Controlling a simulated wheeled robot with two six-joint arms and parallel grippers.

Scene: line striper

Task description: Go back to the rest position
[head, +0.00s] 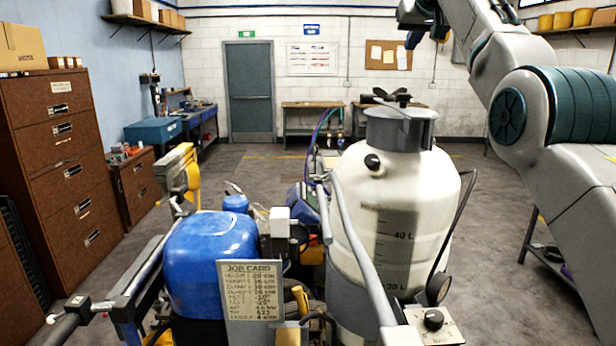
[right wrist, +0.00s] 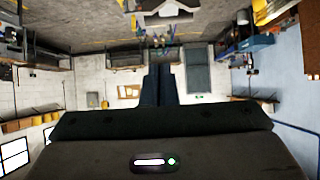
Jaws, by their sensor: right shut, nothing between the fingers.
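The line striper stands in front of me in the head view. Its parts include a white paint tank (head: 405,185) with litre marks and a grey lid (head: 398,128), a blue cover (head: 208,252), a job card (head: 251,290) and grey handlebars (head: 352,245). My right arm rises at the right, and my right gripper (head: 413,38) is raised high at the top, above and apart from the tank. In the right wrist view its two dark fingers (right wrist: 164,84) are together with nothing between them. That view looks upside down across the room. My left gripper is out of view.
Brown drawer cabinets (head: 62,160) line the left wall. A knob box (head: 434,325) sits at the striper's near right. A door (head: 250,92), a workbench (head: 312,106) and a cork board (head: 388,55) are at the back. Open floor (head: 490,215) lies right of the tank.

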